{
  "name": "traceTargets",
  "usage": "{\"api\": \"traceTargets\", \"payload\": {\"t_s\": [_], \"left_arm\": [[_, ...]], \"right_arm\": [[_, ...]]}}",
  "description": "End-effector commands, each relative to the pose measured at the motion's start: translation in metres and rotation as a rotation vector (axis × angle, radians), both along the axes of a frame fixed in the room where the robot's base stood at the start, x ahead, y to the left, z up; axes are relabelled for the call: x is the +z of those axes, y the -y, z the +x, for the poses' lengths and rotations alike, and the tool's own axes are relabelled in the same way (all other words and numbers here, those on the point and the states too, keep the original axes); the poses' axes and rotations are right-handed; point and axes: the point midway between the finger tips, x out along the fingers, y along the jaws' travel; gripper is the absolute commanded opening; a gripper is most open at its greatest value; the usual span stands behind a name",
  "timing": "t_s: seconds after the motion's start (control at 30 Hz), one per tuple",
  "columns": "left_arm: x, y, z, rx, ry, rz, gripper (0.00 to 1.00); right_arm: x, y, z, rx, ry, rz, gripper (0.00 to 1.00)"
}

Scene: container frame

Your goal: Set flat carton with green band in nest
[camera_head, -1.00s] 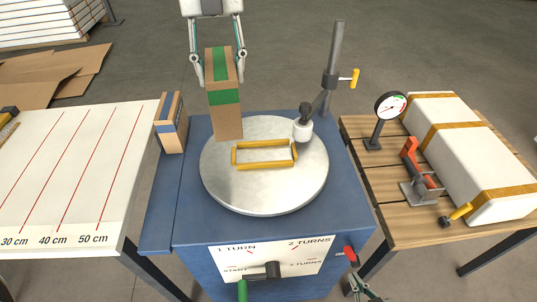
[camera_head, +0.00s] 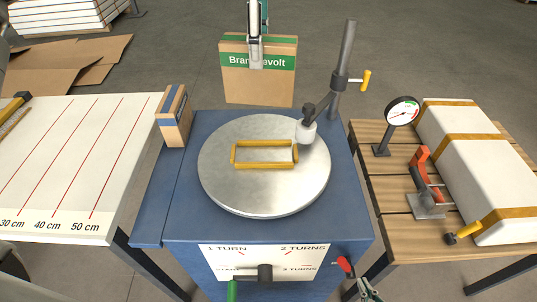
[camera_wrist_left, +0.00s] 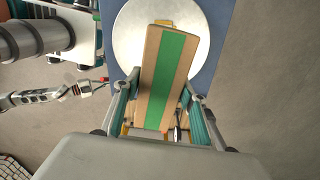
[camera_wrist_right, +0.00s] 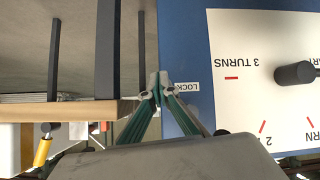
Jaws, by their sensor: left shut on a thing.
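The flat carton with the green band (camera_head: 259,86) hangs upright behind and above the turntable, its broad labelled face toward the head camera. My left gripper (camera_head: 257,64) is shut on it, gripping from above across its thin sides. In the left wrist view the carton (camera_wrist_left: 163,75) shows its narrow face with the green stripe between the fingers. The nest, a yellow rectangular frame (camera_head: 264,165), lies empty on the round metal turntable (camera_head: 225,190). My right gripper (camera_head: 367,290) is low at the front right of the blue stand; in the right wrist view its fingertips (camera_wrist_right: 157,84) are close together.
A post with a white-tipped arm (camera_head: 307,131) reaches over the turntable's right rear edge. A smaller carton with a blue band (camera_head: 174,117) stands at the stand's left. A gauge (camera_head: 402,112), red clamp (camera_head: 424,175) and strapped white box (camera_head: 480,170) occupy the right table.

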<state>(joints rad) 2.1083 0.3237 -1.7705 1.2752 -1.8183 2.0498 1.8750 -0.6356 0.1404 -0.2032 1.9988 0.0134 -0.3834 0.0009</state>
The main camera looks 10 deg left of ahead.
Motion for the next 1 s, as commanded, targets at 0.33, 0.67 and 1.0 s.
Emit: {"api": "traceTargets", "payload": {"t_s": [0.33, 0.67, 1.0], "left_arm": [[-0.013, 0.002, 0.004, 0.136, 0.001, 0.0, 0.0], [-0.09, 0.003, 0.003, 0.133, -0.002, -0.001, 0.0], [-0.15, 0.003, 0.004, 0.134, 0.003, -0.001, 0.0]], "right_arm": [[-0.003, 0.001, 0.0, 0.0, 0.0, -0.002, 0.0], [-0.012, 0.002, -0.002, 0.003, -0.006, -0.011, 0.0], [-0.011, 0.004, 0.004, 0.001, 0.006, -0.018, 0.0]]}}
